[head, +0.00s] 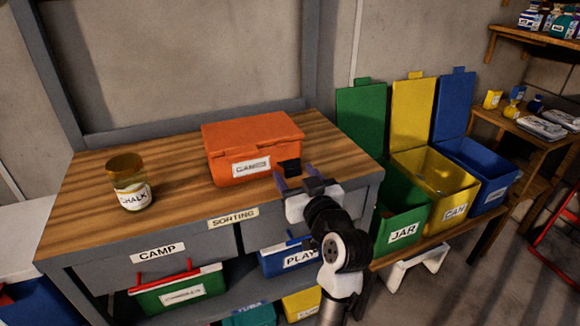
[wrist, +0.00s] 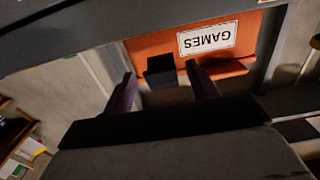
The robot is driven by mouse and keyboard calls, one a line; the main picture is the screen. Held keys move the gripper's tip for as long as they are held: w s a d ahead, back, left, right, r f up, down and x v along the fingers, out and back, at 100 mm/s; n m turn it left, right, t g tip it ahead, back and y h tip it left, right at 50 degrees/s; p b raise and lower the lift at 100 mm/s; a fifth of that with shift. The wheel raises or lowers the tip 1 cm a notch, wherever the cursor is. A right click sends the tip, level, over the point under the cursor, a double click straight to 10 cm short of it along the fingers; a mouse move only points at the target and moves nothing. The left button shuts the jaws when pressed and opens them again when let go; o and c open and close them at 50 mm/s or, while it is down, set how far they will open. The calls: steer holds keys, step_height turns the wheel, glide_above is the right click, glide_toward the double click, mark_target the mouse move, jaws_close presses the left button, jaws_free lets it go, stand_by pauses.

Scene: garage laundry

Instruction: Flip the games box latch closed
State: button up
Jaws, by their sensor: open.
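The orange games box (head: 225,138) sits on the wooden bench top with its lid down. Its white GAMES label (head: 251,166) faces front, and it appears upside down in the wrist view (wrist: 208,39). A black latch (head: 289,166) is at the box's front right; whether it sticks out or lies flat is hard to tell. My gripper (head: 295,177) is open and empty, just in front of the latch. In the wrist view the latch (wrist: 160,73) shows between my two purple fingers, with gaps on both sides.
A chalk jar (head: 129,185) stands on the bench (head: 95,195) to the left. Open green (head: 361,125), yellow (head: 412,110) and blue (head: 453,105) lidded bins stand to the right. Drawers and bins labelled CAMP and PLAY are below the bench edge.

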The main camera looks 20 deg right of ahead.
mark_target(294, 172)
steer(key=shift+w+a, duration=0.1)
steer(key=shift+w, duration=1.7)
steer(key=c, duration=1)
steer(key=shift+p, duration=0.3)
steer(key=shift+r, duration=0.1)
